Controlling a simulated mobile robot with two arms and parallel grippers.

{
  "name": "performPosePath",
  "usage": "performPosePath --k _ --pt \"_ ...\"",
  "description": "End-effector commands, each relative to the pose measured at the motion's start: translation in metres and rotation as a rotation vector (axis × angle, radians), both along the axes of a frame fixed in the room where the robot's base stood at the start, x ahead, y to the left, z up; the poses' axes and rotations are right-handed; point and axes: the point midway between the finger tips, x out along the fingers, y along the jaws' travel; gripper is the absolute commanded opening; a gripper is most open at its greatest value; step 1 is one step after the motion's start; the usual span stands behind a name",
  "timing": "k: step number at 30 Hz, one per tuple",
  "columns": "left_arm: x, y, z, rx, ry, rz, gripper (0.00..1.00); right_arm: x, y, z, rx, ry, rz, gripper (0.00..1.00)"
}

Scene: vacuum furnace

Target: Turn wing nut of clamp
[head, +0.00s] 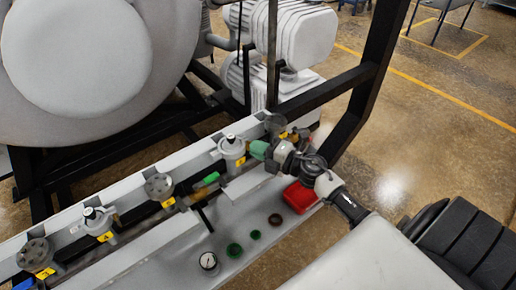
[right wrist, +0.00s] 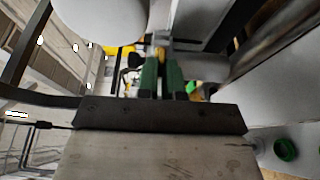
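My right gripper (head: 261,150) reaches in from the right in the head view, with green fingers at the front rail, close beside a grey valve-like fitting (head: 232,148) with a yellow tag. In the right wrist view the two green fingers (right wrist: 161,75) point ahead with a narrow gap between them. A small yellowish piece (right wrist: 160,56) shows at or just beyond their tips. It may be part of the clamp's wing nut, but it is too small to tell, and contact is unclear. I cannot make out the wing nut in the head view. My left gripper is not in view.
More fittings, including a round one (head: 160,187), line the rail. A black frame post (head: 376,70) rises behind my gripper.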

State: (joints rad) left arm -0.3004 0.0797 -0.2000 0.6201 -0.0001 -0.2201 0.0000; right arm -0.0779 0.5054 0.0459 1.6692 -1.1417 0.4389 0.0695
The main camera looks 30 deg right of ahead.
Motion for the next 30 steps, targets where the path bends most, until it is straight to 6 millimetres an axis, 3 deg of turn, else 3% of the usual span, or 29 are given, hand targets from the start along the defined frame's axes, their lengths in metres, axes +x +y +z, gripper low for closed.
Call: performPosePath --k 1,5,16,30 --pt "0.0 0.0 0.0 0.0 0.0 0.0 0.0 0.0 0.0 -0.002 -0.002 0.002 0.001 0.13" --pt "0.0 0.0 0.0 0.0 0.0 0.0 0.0 0.0 0.0 -0.001 -0.001 0.002 0.001 0.33" --pt "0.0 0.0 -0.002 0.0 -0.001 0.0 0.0 -0.006 -0.003 -0.001 0.0 0.001 0.0 0.33" --pt "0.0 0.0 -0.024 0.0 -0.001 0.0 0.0 -0.079 -0.037 -0.004 -0.001 0.005 0.001 0.33"
